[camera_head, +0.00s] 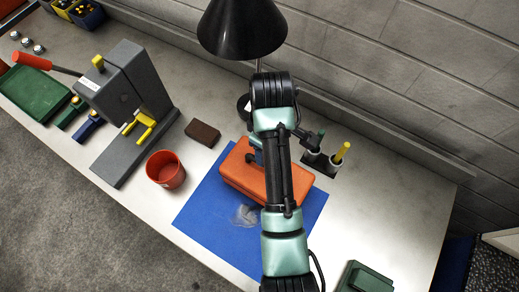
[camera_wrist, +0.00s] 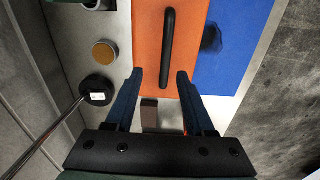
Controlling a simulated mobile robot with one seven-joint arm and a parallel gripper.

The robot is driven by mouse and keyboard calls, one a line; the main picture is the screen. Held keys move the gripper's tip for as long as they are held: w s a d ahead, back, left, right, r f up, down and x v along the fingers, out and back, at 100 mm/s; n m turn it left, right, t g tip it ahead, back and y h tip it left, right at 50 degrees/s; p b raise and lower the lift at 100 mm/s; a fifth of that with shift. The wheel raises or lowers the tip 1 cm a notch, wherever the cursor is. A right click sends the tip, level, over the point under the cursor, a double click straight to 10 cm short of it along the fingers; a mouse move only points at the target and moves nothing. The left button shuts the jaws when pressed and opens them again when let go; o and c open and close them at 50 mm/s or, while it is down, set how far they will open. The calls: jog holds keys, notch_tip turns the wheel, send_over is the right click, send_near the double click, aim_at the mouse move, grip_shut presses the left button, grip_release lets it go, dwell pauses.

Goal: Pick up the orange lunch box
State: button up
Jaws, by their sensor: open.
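The orange lunch box (camera_head: 238,174) lies on a blue mat (camera_head: 200,208) on the bench, partly hidden by my arm in the head view. In the wrist view the lunch box (camera_wrist: 150,40) fills the upper middle, with a long black handle (camera_wrist: 168,50) along its top. My gripper (camera_wrist: 160,82) is open, with its two blue fingers apart. In that view the fingertips show on either side of the handle's near end, with nothing held between them. How high they are above the lid is hard to tell. In the head view my gripper is mostly hidden by my arm.
A brown block (camera_head: 203,133) and a red cup (camera_head: 165,170) stand left of the lunch box. A black lamp (camera_head: 242,30) rises behind it. Holders with pens (camera_head: 340,155) are at its right. A grey press (camera_head: 130,95) stands further left.

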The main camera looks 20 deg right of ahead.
jog(key=shift+s+f+g, duration=0.15)
jog(key=shift+f, duration=0.35)
jog(key=shift+s+f+g, duration=0.15)
jog(key=shift+f, duration=0.3)
jog(key=shift+s+f+p, duration=0.3)
jog(key=shift+f+p, duration=0.4)
jog(key=shift+p, duration=0.05)
jog(key=shift+f+p, duration=0.65)
jog(key=shift+f, duration=1.6)
grip_shut()
jog(key=shift+w+r, duration=0.15)
